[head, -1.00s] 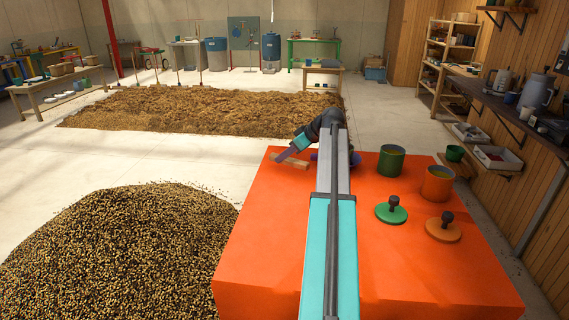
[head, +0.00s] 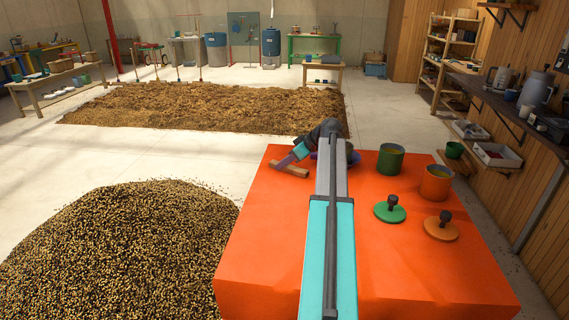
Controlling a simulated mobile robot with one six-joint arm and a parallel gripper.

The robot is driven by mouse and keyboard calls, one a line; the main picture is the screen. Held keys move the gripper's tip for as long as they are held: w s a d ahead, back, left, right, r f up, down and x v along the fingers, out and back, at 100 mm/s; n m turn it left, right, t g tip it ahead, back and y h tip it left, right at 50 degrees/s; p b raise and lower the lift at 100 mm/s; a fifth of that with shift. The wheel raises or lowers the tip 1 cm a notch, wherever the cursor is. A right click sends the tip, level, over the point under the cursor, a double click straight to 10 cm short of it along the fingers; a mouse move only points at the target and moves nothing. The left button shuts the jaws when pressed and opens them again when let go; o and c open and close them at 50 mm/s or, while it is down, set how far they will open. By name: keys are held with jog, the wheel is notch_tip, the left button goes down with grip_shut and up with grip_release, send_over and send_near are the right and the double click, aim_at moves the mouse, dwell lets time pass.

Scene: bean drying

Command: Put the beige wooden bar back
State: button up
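The beige wooden bar (head: 296,171) lies on the orange table (head: 262,230), near its far left corner. My gripper (head: 283,165) is at the bar, reaching down to it from the right and above. Its fingertips are small and partly hidden against the bar, so I cannot tell whether they are open or shut, or whether they touch it. My arm runs up the middle of the table and hides part of its far side, including most of a purple thing (head: 314,155) by the arm.
A green pot (head: 390,160) and an orange pot (head: 436,184) stand on the right of the table. A green lid (head: 390,210) and an orange lid (head: 441,230) with dark knobs lie before them. A large bean heap (head: 110,250) is left of the table.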

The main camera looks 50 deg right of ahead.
jog(key=o, duration=0.4)
jog(key=shift+o, duration=0.2)
jog(key=shift+r, duration=0.2)
jog(key=b+v, duration=0.3)
jog(key=v, duration=0.9)
dwell(0.6)
